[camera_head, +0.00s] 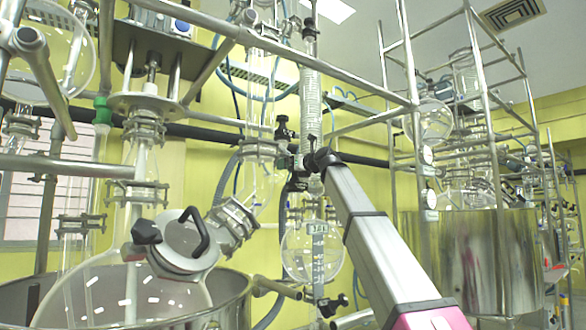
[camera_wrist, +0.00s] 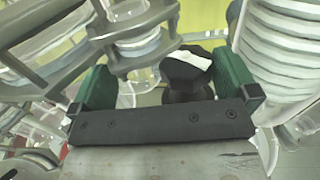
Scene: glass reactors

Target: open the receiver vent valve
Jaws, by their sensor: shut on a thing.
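My gripper (camera_wrist: 166,75) shows in the wrist view with its two green-padded fingers on either side of a black valve knob (camera_wrist: 187,76). The knob has a pale highlight on top and lies nearer the right finger; its lower part is hidden behind the dark gripper bar. In the head view my gripper (camera_head: 301,170) is at the end of my arm, beside the glass column above the round receiver flask (camera_head: 300,252). The gripped knob cannot be made out clearly there.
A coiled glass condenser (camera_wrist: 278,50) is close to the right finger, and metal clamp rings (camera_wrist: 130,35) are close on the left. A large glass reactor vessel (camera_head: 95,290) stands at the left. A steel bath (camera_head: 480,260) and metal frame stand at the right.

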